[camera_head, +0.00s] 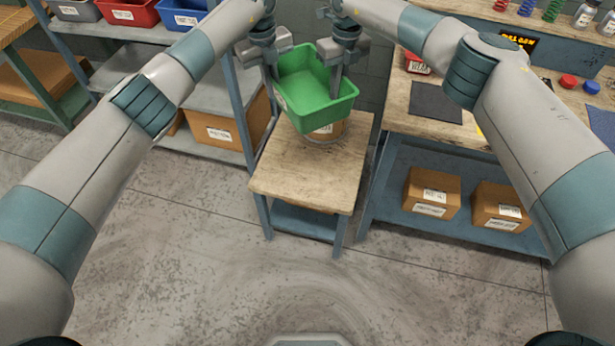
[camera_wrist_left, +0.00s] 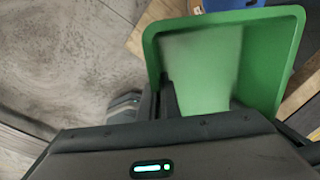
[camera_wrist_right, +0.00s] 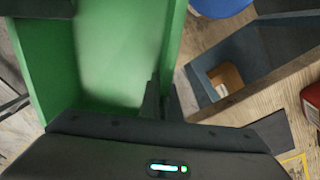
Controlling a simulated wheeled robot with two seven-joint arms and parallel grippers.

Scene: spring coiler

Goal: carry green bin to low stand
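The green bin (camera_head: 312,100) is held up between my two grippers, above the back part of the low stand (camera_head: 300,180). It looks empty inside and is tilted in the head view. My left gripper (camera_head: 273,78) is shut on its left wall, and my right gripper (camera_head: 336,84) is shut on its right wall. The bin also fills much of the left wrist view (camera_wrist_left: 205,70) and the right wrist view (camera_wrist_right: 110,50). The low stand has a wooden top and blue legs; its front part is bare. The bin hides part of its back.
A round tin (camera_head: 326,132) with a label stands on the low stand below the bin, partly hidden by it. A shelf (camera_head: 215,95) with bins and cartons is on the left. A workbench (camera_head: 408,120) with cartons below is close on the right. The floor in front is clear.

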